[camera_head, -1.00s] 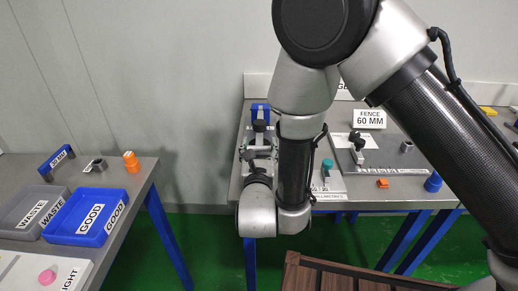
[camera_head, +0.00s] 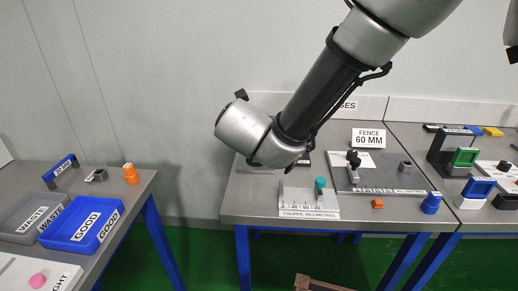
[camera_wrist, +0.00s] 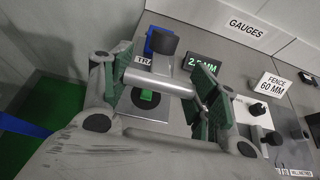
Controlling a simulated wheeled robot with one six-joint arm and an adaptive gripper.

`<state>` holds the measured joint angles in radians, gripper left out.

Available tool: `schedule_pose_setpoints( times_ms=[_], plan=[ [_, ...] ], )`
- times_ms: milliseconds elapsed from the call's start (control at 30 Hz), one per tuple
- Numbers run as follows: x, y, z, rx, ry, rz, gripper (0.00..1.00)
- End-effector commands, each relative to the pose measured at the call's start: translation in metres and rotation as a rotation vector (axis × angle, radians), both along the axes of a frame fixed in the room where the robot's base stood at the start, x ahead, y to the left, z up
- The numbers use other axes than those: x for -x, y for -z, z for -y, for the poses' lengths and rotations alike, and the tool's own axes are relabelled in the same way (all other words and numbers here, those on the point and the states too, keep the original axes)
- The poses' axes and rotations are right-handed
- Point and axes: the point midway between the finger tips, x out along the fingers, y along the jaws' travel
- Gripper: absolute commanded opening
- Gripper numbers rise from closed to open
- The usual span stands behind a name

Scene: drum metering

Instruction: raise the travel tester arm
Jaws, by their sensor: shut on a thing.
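The travel tester stands at the back of the middle table. In the wrist view its blue post (camera_wrist: 160,42) carries a dark grey rounded head, and a black disc with a green centre (camera_wrist: 147,98) lies on its base. A display reading 2.5 MM (camera_wrist: 203,66) is beside it. My gripper (camera_wrist: 160,82) is shut on a silver cylindrical bar (camera_wrist: 158,83), one green-padded finger at each end, in front of the grey head. I cannot tell whether the bar is joined to the tester arm. In the head view my wrist hides the gripper and most of the tester.
The fence plate (camera_head: 376,170), caliper board (camera_head: 309,203), orange block (camera_head: 377,203) and blue cylinder (camera_head: 431,203) are on the middle table. The left table holds the blue GOOD tray (camera_head: 83,223), grey WASTE tray (camera_head: 25,215) and an orange part (camera_head: 131,174). More fixtures stand on the right table.

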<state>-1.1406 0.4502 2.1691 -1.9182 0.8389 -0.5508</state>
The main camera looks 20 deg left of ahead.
Motion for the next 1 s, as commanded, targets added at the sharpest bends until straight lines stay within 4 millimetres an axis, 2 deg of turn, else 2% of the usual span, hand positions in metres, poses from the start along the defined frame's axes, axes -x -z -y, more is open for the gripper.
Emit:
schedule_pose_setpoints(
  times_ms=[33, 300, 600, 800, 1000],
  plan=[
    [-0.006, -0.013, -0.002, -0.001, 0.001, -0.035, 0.17],
    [-0.035, -0.054, -0.010, 0.045, -0.001, -0.225, 0.17],
    [-0.081, -0.093, -0.020, 0.049, 0.001, -0.219, 0.17],
    [-0.109, -0.110, -0.027, 0.052, 0.000, -0.218, 0.17],
    [-0.128, -0.118, -0.031, 0.053, -0.001, -0.218, 0.17]
  ],
)
